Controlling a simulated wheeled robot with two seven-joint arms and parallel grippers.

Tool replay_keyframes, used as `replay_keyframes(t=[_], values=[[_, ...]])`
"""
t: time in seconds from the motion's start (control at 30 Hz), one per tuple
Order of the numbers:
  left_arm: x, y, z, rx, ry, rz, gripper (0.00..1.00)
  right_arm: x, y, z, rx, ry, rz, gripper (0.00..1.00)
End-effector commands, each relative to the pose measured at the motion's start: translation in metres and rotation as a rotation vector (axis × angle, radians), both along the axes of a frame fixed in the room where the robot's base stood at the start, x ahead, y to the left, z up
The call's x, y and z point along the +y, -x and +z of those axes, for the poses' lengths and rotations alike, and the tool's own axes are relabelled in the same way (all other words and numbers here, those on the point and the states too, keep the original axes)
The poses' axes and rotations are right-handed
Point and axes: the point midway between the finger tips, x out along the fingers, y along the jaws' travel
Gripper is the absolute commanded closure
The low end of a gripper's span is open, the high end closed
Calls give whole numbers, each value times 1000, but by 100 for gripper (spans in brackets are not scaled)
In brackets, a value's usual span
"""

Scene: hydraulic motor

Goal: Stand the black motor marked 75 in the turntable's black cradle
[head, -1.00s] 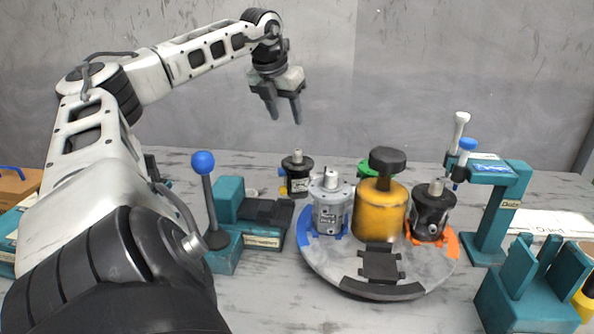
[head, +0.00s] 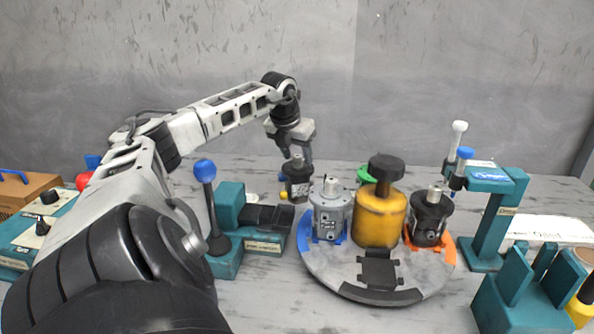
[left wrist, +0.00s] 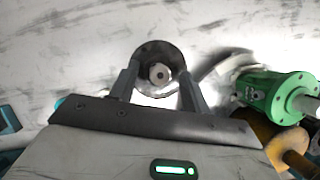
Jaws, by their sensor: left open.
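A black motor (head: 297,184) with a pale label stands behind the turntable; its number is too small to read. My left gripper (head: 297,155) is open above it, fingers pointing down. In the left wrist view the motor's round top and shaft (left wrist: 158,73) lie between the open fingers (left wrist: 160,85). The turntable (head: 325,272) carries a grey motor (head: 331,212) in a blue cradle, another black motor (head: 430,218) in an orange cradle, and a green motor (left wrist: 270,97) at the back. The black cradle (head: 379,268) at the front is empty. My right gripper is out of view.
A yellow post with a black knob (head: 379,215) rises from the turntable's middle. A teal lever stand with a blue ball (head: 204,170) is at left. A teal gantry (head: 495,215) and a teal slotted block (head: 525,300) are at right.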

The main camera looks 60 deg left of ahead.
Motion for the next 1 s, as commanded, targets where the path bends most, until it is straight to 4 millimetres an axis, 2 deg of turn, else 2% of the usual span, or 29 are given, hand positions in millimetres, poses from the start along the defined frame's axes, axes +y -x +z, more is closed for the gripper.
replay_keyframes(t=[0.1,0.27,1.0], values=[[0,0,0,0,0,0,55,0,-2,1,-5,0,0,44],[0,0,0,0,0,0,100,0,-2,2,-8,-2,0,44],[0,0,1,0,-1,0,100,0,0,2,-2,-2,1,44]])
